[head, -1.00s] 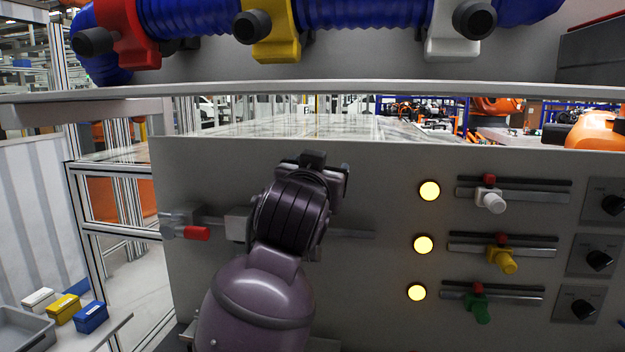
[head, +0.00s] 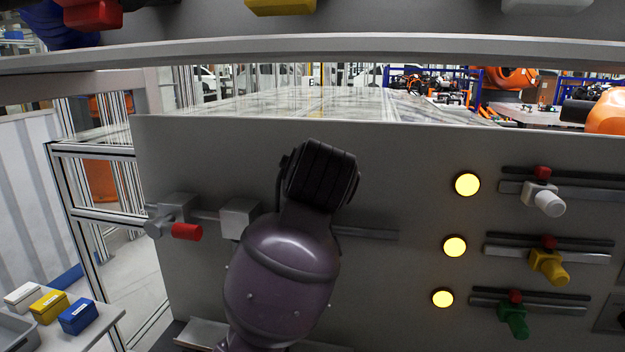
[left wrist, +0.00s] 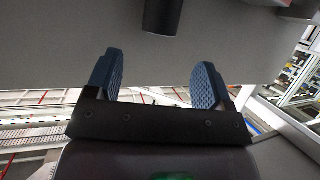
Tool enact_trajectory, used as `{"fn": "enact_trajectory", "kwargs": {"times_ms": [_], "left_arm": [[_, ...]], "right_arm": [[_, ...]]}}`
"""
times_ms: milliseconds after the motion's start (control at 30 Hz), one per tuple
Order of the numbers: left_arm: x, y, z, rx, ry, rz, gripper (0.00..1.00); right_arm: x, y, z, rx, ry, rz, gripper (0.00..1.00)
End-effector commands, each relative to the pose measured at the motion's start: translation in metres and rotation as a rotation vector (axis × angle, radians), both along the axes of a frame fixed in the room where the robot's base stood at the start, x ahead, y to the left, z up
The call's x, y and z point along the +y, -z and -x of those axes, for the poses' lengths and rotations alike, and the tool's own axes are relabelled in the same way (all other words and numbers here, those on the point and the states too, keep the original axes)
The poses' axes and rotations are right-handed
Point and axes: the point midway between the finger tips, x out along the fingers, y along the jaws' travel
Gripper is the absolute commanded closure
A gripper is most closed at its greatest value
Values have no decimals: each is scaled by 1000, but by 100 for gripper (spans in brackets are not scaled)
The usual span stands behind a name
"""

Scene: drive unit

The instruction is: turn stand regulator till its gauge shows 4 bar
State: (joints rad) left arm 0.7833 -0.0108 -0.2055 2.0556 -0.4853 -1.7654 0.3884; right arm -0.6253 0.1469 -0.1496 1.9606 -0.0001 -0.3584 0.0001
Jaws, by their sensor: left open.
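My left arm reaches up in front of the grey panel (head: 400,190) in the head view, and its dark wrist hides the fingers there. In the left wrist view my left gripper (left wrist: 157,64) is open and empty, with two blue ridged fingers apart. A dark cylindrical knob (left wrist: 163,14) shows beyond the fingertips, at the top edge, not between them. It may be the stand regulator, but I cannot tell. I see no gauge face in either view, so no reading shows. My right gripper is not in view.
A pipe fitting with a red handle (head: 187,231) sits on the panel's left. At right are several yellow lamps (head: 467,185) and sliders with white, yellow and green knobs (head: 515,320). A shelf edge (head: 330,48) crosses above. Small boxes (head: 78,316) stand at lower left.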

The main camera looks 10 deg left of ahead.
Motion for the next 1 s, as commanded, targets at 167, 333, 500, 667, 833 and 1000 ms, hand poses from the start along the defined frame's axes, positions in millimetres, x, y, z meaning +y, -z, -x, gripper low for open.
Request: {"fn": "enact_trajectory", "kwargs": {"times_ms": [167, 333, 500, 667, 833, 1000], "left_arm": [[8, 12, -29, 4, -2, -3, 25], [14, 22, -52, 2, 0, -2, 25], [18, 28, -66, 1, 0, -2, 25], [19, 30, -71, -2, 1, -1, 25], [19, 30, -72, -2, 1, -1, 25], [19, 30, -71, -2, 1, -1, 39]], "right_arm": [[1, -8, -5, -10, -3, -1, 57], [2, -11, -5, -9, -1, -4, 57], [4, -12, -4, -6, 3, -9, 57], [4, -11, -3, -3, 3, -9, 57], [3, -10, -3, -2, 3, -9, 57], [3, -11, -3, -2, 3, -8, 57]]}}
